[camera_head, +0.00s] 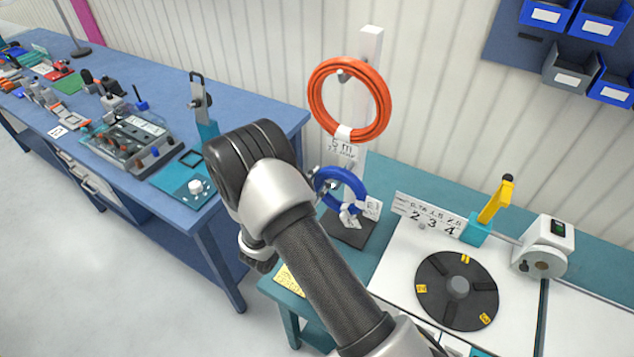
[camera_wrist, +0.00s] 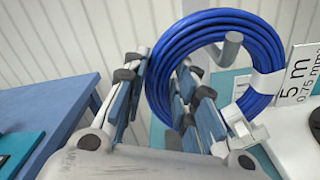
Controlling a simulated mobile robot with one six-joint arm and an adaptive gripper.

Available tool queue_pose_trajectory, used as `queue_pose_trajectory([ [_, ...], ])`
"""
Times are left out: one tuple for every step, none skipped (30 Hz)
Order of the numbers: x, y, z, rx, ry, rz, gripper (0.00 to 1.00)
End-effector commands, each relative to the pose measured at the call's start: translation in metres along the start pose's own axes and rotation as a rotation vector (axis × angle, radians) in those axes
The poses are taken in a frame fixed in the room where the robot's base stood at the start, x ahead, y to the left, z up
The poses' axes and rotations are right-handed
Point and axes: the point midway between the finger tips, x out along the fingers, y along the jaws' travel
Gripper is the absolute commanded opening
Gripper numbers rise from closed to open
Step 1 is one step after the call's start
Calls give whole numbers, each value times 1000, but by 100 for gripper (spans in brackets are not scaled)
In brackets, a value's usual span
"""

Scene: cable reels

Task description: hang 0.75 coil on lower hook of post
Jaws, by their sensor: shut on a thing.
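The blue 0.75 coil (camera_head: 356,187) is upright at the white post (camera_head: 371,45), below the orange coil. It also shows in the wrist view (camera_wrist: 257,84), with a white band and a tag reading 5 m, 0.75 mm. My gripper (camera_wrist: 163,76) is shut on the coil's left side, one finger on each side of the ring. In the wrist view the grey lower hook (camera_wrist: 231,46) shows within the ring, its upturned tip overlapping the coil's upper part. I cannot tell whether the coil's weight rests on it. In the head view my arm hides most of my gripper.
An orange coil (camera_head: 318,98) with a white tag hangs on the upper hook (camera_head: 344,75). The post's dark base (camera_head: 350,232) stands on the teal bench (camera_head: 400,180). A black turntable (camera_head: 433,284) lies right. A blue workbench (camera_head: 262,112) with tools stands left.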

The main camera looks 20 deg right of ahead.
Motion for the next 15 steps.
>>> queue_pose_trajectory([
  [0,0,1,0,-2,1,27],
  [0,0,1,0,-2,1,29],
  [0,0,1,0,-2,1,32],
  [0,1,1,0,-2,1,34],
  [0,0,1,0,-2,1,36],
  [0,0,1,0,-1,1,38],
  [0,0,1,0,-1,1,40],
  [0,0,0,0,-1,0,42],
  [0,0,0,0,-1,0,45],
  [0,0,0,0,-1,0,47],
  [0,0,0,0,-1,0,49],
  [0,0,0,0,-1,0,49],
  [0,0,0,0,0,0,49],
  [0,0,0,0,0,0,49],
  [0,0,0,0,0,0,49],
])
